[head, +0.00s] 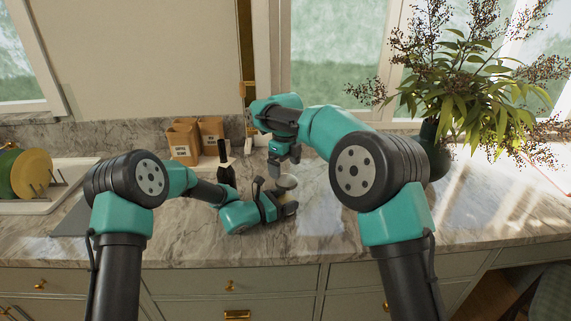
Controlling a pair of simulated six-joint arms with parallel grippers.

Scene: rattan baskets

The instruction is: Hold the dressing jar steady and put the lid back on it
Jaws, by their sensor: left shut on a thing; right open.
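The dressing jar (283,195) stands on the marble counter, small and partly hidden by my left gripper. A pale round lid (287,182) shows at its top; I cannot tell whether it is seated or just resting there. My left gripper (291,207) is low at the counter, shut on the jar from the left and front. My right gripper (284,160) points down from above, just over the lid. It is open, and a small gap seems to lie between its fingertips and the lid.
A dark bottle (225,172) stands left of the jar, near two brown containers (184,142) by the wall. A plate rack with a yellow plate (32,174) is at far left. A leafy plant in a dark vase (436,150) stands at right. The counter (330,225) right of the jar is clear.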

